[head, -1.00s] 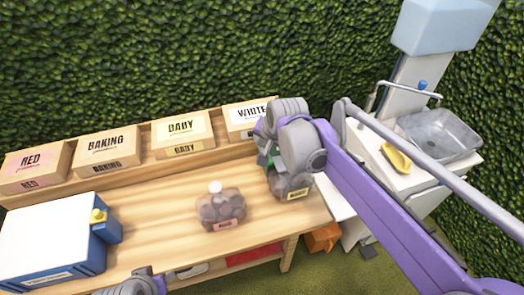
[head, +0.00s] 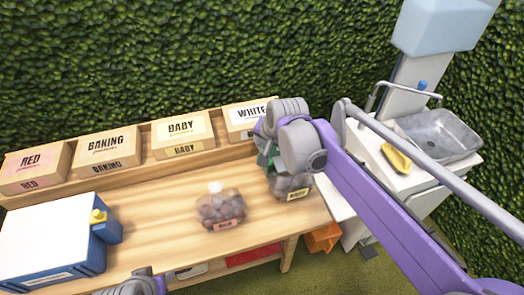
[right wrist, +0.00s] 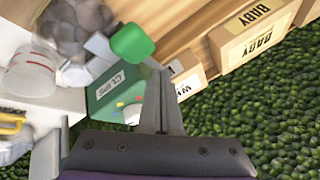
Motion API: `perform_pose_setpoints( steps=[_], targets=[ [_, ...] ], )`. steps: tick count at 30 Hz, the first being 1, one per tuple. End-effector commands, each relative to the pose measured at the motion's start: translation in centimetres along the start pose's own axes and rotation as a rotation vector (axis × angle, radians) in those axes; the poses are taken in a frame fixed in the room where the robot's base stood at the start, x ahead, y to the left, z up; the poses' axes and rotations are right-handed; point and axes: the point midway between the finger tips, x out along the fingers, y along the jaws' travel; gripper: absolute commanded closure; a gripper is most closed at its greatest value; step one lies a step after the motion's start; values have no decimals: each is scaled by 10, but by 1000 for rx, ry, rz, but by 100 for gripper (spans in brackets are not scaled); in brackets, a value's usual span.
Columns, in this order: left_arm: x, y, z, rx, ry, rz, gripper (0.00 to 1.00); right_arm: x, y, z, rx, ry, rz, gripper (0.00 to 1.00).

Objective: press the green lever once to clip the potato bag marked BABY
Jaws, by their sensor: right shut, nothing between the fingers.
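The green lever (right wrist: 132,43) shows as a rounded green block in the right wrist view, above a green clip box marked CLIPS (right wrist: 108,98). In the head view the clipper (head: 265,158) is mostly hidden behind my right arm. My right gripper (right wrist: 160,76) is shut and empty, its fingertips just beside the lever; I cannot tell whether they touch it. A clear potato bag with a yellow label (head: 288,187) stands by the clipper, its label too small to read. It also shows in the right wrist view (right wrist: 75,28). My left gripper's fingers are out of view.
A second potato bag, with a pink label (head: 221,212), stands mid-table. Boxes marked RED, BAKING, BABY (head: 182,134) and WHITE line the back shelf. A blue and white machine (head: 52,243) is at the left. A sink (head: 437,136) and yellow cloth-like item (head: 396,158) are at the right.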

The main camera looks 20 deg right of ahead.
Motion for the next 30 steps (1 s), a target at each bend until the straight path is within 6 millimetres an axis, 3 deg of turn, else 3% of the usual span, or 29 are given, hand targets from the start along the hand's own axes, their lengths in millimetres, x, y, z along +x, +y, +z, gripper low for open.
perform_pose_setpoints(
  steps=[30],
  targets=[
    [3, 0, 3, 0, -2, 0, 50, 6, 4, 4, 0, 0, 0, 100]
  ],
)
